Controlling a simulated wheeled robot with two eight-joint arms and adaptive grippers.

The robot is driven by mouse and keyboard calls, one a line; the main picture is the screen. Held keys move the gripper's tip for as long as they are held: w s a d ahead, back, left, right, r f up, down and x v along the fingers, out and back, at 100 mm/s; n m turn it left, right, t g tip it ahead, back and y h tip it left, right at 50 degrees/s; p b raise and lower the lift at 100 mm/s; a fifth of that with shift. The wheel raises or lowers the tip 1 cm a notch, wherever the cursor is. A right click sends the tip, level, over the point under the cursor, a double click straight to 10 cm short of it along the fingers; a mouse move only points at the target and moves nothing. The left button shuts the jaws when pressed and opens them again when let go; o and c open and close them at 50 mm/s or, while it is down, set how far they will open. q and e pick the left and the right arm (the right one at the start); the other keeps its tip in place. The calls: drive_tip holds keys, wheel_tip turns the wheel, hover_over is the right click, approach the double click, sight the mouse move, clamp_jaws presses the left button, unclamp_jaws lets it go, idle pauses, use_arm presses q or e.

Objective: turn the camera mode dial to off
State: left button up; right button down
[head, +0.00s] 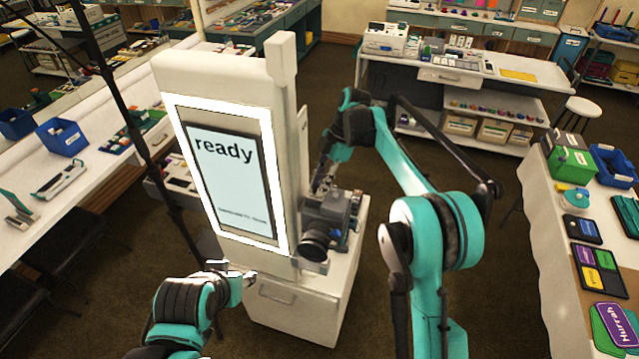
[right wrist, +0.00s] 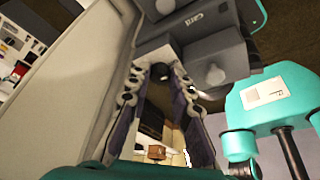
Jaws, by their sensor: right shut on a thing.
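The dark grey camera (head: 325,222) sits on the white booth's side ledge, its black lens (head: 314,246) facing the front. It also shows in the right wrist view as a large grey body (right wrist: 205,50). My right gripper (head: 325,188) reaches down to the top of the camera. In the right wrist view its two padded fingers (right wrist: 162,78) are closed on a small dark knob (right wrist: 160,71), which looks like the mode dial. The dial's markings are hidden. My left gripper (head: 238,280) is low in front of the booth, away from the camera; its opening is unclear.
The booth's lit screen (head: 231,172) reads "ready", directly left of the camera. White tables with props stand at the left (head: 95,185) and right (head: 540,215).

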drive_tip(key=c, duration=1.3)
unclamp_jaws()
drive_tip(key=shift+c, duration=0.2)
drive_tip(key=v, duration=0.8)
